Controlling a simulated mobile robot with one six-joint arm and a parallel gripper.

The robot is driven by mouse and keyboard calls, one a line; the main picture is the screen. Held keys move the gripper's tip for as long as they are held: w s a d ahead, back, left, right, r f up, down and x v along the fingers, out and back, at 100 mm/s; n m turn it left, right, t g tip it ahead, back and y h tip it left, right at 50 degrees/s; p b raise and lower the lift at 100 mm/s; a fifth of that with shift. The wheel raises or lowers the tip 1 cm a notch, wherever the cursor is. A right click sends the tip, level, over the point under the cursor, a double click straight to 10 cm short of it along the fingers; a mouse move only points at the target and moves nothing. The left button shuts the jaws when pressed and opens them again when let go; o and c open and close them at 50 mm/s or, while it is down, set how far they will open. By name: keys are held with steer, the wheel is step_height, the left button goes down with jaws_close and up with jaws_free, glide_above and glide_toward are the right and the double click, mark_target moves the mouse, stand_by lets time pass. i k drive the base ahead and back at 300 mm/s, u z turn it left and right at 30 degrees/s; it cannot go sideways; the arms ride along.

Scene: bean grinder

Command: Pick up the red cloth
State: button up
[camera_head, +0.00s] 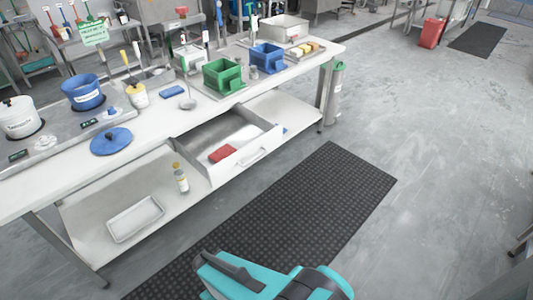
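The red cloth (222,154) lies folded inside an open drawer (208,136) under the white worktable, toward the drawer's front wall. The drawer is pulled out and its front has a light handle (252,156). A teal and black part of my own arm shows at the bottom of the head view, over the dark mat and well apart from the cloth. The fingertips of my gripper cannot be made out.
The white worktable (140,142) carries a blue lid (111,141), a green bin (223,76) and a blue bin (267,58). A small bottle (181,178) and a white tray (135,219) are on the lower shelf. A dark mat (330,185) lies on open floor before the table.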

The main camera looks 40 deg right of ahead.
mark_target(225, 151)
steer(key=z, duration=1.05)
steer(key=k, duration=0.95)
steer(key=i, duration=0.95)
steer(key=z, duration=0.05)
